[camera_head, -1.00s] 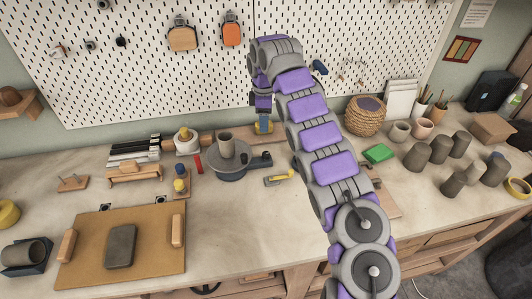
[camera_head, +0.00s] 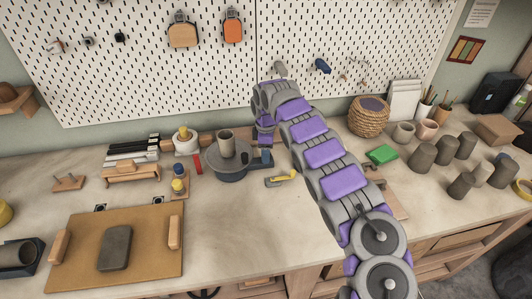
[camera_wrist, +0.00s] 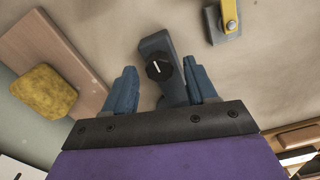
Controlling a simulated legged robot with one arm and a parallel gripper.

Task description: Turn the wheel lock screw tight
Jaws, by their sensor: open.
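The wheel lock screw (camera_wrist: 160,66) is a black round knob with a white line, on a dark grey bracket (camera_wrist: 155,45) in the wrist view. In the head view the gripper (camera_head: 266,154) is low beside the grey wheel (camera_head: 230,175) and hides the knob. A grey pot (camera_head: 226,144) stands on the wheel.
A yellow-handled tool (camera_head: 281,178) lies right of the wheel and also shows in the wrist view (camera_wrist: 229,18). A yellow sponge (camera_wrist: 44,90) is on the left there. A brown board (camera_head: 150,215) lies front left. A green block (camera_head: 381,154) is right of my arm.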

